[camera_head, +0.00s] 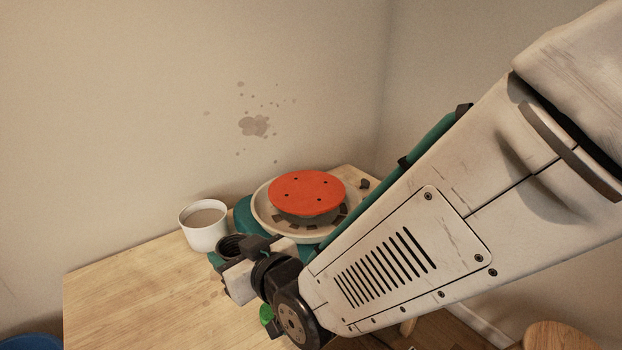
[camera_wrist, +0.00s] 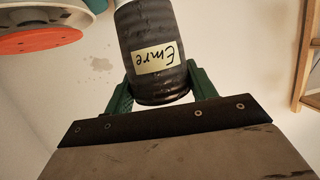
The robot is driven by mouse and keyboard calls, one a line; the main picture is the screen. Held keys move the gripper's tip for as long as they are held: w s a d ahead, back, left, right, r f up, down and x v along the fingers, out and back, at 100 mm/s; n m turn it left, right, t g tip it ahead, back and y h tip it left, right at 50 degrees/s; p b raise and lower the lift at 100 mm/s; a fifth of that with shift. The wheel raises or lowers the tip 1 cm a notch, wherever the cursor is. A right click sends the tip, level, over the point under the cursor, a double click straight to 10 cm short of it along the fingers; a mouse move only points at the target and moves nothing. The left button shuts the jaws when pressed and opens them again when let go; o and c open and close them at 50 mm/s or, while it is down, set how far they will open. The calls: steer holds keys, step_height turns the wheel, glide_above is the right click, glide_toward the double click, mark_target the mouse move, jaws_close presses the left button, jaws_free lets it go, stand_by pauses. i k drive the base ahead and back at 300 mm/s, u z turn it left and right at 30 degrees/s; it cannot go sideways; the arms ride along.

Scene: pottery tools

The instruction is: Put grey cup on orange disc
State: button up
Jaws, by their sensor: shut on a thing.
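The grey cup (camera_wrist: 152,30) is dark and ribbed, with a cream label reading "Emre". In the wrist view my gripper (camera_wrist: 162,88) is shut on it, a green finger on each side. In the head view only part of the cup (camera_head: 231,243) shows beyond my wrist, in front of the pottery wheel; its base is hidden. The orange disc (camera_head: 307,188) lies flat and bare on the wheel, behind and to the right of the cup. It also shows in the wrist view (camera_wrist: 40,41), at the upper left, apart from the cup.
A white cup (camera_head: 203,235) with brownish contents stands on the wooden table (camera_head: 120,290), left of the wheel and close to the grey cup. The wheel's pale basin (camera_head: 262,218) rings the disc. The left part of the table is clear. Walls stand close behind.

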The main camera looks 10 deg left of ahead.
mark_target(306, 188)
steer(key=z, duration=0.05)
steer(key=i, duration=0.85)
